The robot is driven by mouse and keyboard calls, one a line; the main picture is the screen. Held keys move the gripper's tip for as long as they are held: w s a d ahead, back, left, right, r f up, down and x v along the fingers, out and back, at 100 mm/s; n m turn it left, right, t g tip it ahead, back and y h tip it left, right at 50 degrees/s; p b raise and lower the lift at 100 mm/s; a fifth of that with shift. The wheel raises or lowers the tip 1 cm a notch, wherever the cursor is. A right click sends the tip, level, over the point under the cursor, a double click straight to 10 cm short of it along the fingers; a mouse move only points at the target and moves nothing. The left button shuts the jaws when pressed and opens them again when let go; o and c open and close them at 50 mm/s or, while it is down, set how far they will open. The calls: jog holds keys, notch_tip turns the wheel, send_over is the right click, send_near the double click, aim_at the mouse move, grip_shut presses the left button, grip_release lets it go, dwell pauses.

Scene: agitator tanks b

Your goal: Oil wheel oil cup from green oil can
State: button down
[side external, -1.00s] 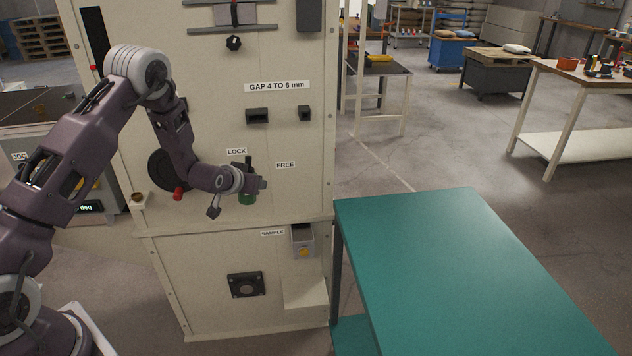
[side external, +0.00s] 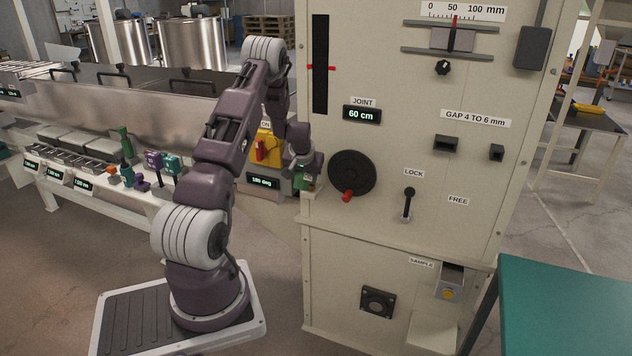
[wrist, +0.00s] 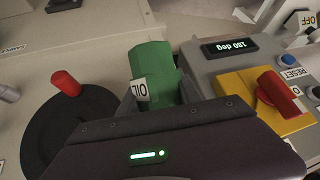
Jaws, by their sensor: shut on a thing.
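My gripper (side external: 308,170) is shut on the green oil can (wrist: 152,62), which bears a white OIL label in the wrist view. The can (side external: 309,184) shows only as a small green patch in the side view, at the left edge of the cream cabinet. I cannot tell its tilt or where its spout points. The black wheel (side external: 351,173) with a red knob (side external: 347,196) is just right of my gripper; the wheel also shows at left in the wrist view (wrist: 50,128). The wheel's oil cup is not clearly visible now; the can and gripper cover that area.
A grey box (wrist: 225,72) with a yellow panel and red rotary switch (wrist: 277,91) stands close to the can. The LOCK lever (side external: 408,204) is on the cabinet front. A teal table (side external: 570,305) is at lower right. A bench with several small items is left.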

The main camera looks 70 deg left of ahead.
aim_at(298, 188)
jog(key=shift+s+d+f+g+h, duration=0.1)
jog(key=shift+s+d+g+h, duration=0.4)
jog(key=shift+g+h, duration=0.35)
jog(key=d+g+h, duration=0.1)
jog(key=s+g+h, duration=0.1)
jog(key=h, duration=0.1)
jog(key=shift+s+d+f+m+g, duration=0.3)
jog(key=shift+d+f+g, duration=0.05)
jog(key=shift+f, duration=0.05)
jog(key=g+h, duration=0.1)
jog(key=s+d+g+h, duration=0.1)
jog(key=shift+s+f+g+h, duration=0.15)
jog(key=shift+f+g+h, duration=0.2)
jog(key=shift+g, duration=0.05)
jog(key=shift+s+a+r, duration=0.1)
jog(key=shift+a, duration=0.1)
jog(key=shift+d+m+g+h, duration=0.3)
jog(key=shift+d, duration=0.2)
